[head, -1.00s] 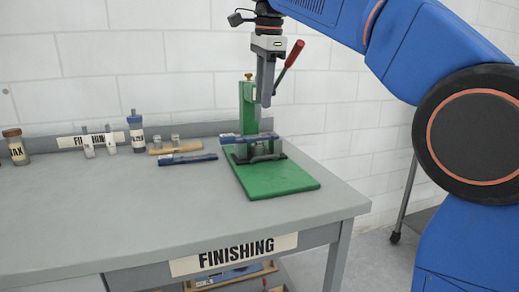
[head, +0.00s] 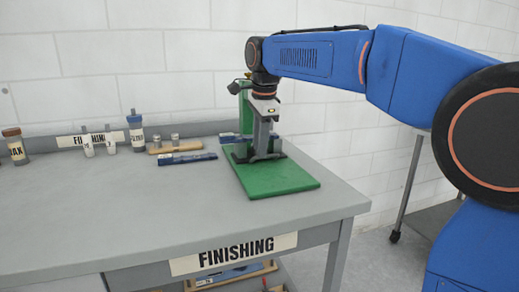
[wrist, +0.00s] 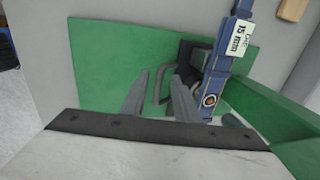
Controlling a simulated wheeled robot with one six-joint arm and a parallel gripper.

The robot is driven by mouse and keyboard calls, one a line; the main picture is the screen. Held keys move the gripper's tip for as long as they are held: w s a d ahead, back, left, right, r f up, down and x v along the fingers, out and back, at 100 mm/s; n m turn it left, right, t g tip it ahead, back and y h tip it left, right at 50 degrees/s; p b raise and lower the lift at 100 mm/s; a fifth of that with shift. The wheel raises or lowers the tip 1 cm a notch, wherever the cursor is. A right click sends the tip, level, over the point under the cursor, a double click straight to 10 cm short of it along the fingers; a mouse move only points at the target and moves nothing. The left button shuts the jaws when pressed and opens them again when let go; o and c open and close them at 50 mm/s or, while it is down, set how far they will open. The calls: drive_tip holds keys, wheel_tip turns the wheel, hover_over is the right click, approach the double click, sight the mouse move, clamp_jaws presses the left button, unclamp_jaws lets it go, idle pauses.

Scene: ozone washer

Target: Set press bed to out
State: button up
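The green press (head: 246,115) stands on its green base plate (head: 275,180) at the right end of the bench. Its dark press bed (wrist: 184,60) shows in the wrist view, partly hidden under a blue bar with a "15 mm" label (wrist: 238,37). A grey U-shaped handle (wrist: 158,85) stands out from the bed toward the left. My gripper (head: 257,155) points down low over the base plate, in front of the press column. In the wrist view my gripper (wrist: 157,80) has its fingers apart, with the handle between or just beyond their tips; contact cannot be told.
A second blue bar (head: 188,158) lies on the bench left of the press. Small bottles and a wooden block (head: 174,147) with metal pegs stand along the back. The front of the bench (head: 120,205) is clear. The wall is close behind.

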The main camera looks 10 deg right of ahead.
drive_tip(key=shift+w+f, duration=0.15)
drive_tip(key=shift+f, duration=0.65)
clamp_jaws()
drive_tip(key=s, duration=0.4)
drive_tip(key=s+d, duration=0.1)
drive_tip(key=s, duration=0.3)
drive_tip(key=s+d, duration=0.1)
drive_tip(key=s, duration=0.2)
drive_tip(key=shift+s+d+r, duration=0.1)
drive_tip(key=shift+s+d, duration=0.05)
drive_tip(key=shift+s, duration=0.25)
drive_tip(key=shift+s+d, duration=0.15)
drive_tip(key=shift+s, duration=0.55)
drive_tip(key=shift+f, duration=0.2)
unclamp_jaws()
drive_tip(key=shift+r, duration=0.15)
